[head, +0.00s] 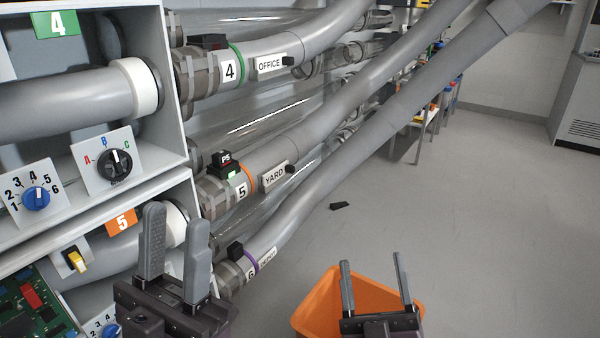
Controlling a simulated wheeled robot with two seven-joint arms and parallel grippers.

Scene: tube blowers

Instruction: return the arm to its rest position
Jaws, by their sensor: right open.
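My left gripper (175,217) is at the bottom left, in front of the lower cabinet. Its two grey fingers point up and stand apart, with nothing visible between them. My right gripper (371,262) is at the bottom centre right, with its thin fingers wide apart and empty. It shows in front of an orange bin (312,306). Both arms are mostly outside the picture.
A cabinet (178,85) with knobs and switches fills the left. Grey tubes labelled OFFICE (270,64) and YARD (275,176) run from it to the upper right. A small dark piece (339,206) lies on the floor (480,220), which is otherwise clear on the right.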

